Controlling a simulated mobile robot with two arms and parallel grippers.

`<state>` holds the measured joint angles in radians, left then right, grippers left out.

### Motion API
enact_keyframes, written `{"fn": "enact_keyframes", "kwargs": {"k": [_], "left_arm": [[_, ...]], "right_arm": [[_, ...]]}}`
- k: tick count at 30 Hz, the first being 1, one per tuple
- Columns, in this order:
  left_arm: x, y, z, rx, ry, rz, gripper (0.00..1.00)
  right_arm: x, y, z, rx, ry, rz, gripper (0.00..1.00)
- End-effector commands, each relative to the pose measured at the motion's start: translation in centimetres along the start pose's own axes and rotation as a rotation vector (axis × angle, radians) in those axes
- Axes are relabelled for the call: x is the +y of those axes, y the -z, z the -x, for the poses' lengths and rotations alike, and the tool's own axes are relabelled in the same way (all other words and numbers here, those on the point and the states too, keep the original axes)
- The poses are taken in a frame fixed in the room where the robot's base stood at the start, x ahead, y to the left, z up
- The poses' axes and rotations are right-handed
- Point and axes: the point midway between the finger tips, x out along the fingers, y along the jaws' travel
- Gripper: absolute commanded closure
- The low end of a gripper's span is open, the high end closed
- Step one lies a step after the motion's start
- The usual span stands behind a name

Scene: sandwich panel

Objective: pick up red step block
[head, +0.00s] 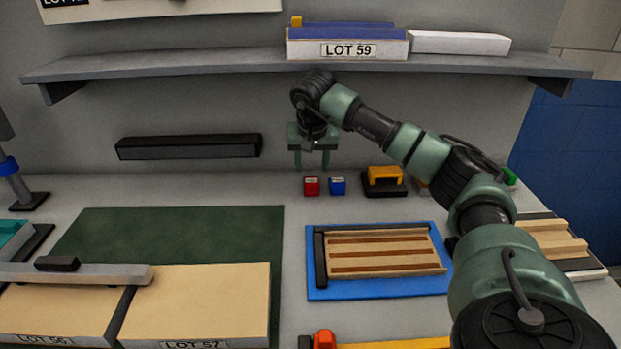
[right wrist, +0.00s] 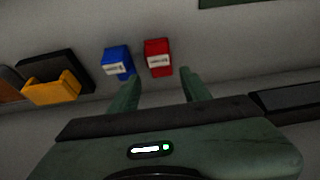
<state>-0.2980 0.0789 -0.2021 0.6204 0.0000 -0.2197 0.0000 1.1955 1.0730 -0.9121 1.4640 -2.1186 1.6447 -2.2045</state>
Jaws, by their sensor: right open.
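The red step block (head: 311,186) is a small red cube with a white label, standing on the table near the back wall. It also shows in the right wrist view (right wrist: 158,57), ahead of and between the fingertips. A similar blue block (head: 337,186) stands just beside it, and shows in the right wrist view (right wrist: 117,62). My right gripper (head: 312,165) is open and empty, fingers pointing down, above the red block in the head view. The fingers (right wrist: 157,80) do not appear to touch either block. My left gripper is not in view.
A blue tray (head: 330,293) with a slatted wooden panel lies in front. A shelf (head: 200,67) carrying the LOT 59 box (head: 347,49) hangs above. A black bar (head: 188,147) is on the wall.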

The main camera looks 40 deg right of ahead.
Motion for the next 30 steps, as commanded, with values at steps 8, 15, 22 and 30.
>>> {"fn": "enact_keyframes", "kwargs": {"k": [8, 15, 22, 30], "left_arm": [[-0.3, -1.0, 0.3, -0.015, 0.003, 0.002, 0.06], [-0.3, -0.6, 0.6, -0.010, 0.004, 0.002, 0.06], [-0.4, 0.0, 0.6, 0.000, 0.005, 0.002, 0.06], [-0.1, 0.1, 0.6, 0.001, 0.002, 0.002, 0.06]], "right_arm": [[0.0, -0.1, -3.4, -0.004, -0.002, -0.001, 0.53], [0.0, 0.0, -6.7, -0.003, -0.001, 0.000, 0.53], [0.0, 0.0, -7.2, 0.000, 0.001, 0.000, 0.53], [0.0, 0.0, -7.2, 0.000, 0.000, 0.000, 1.00]]}}
